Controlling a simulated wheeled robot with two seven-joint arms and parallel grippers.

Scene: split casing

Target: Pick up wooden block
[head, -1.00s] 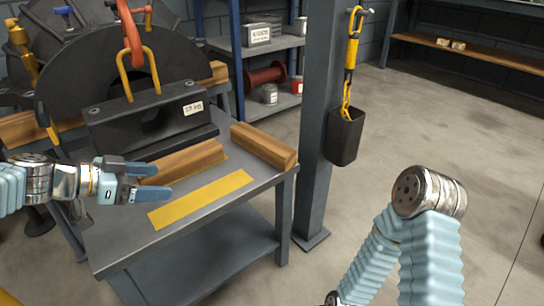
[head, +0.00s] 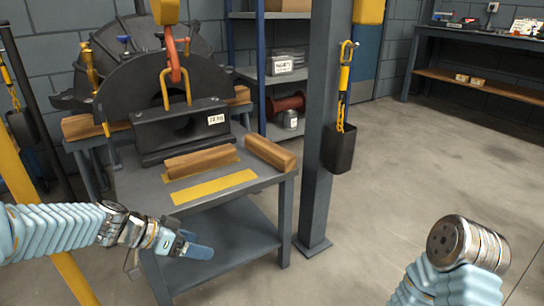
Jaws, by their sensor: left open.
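One wooden block (head: 201,160) lies on a yellow strip on the grey table, in front of the black casing half. A second wooden block (head: 271,153) lies near the table's right edge, angled away from me. My left gripper (head: 198,246) is open and empty. It shows below and in front of the tabletop, apart from both blocks. Its fingers are seen nearly edge-on and point right. My right arm shows at the lower right, but its gripper is not visible.
The dark casing half (head: 180,128) with an orange hook stands at the back of the table (head: 226,207). An empty yellow strip (head: 214,186) lies in front of the blocks. A grey post (head: 318,120) with a hanging chain bin (head: 341,148) stands just right of the table.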

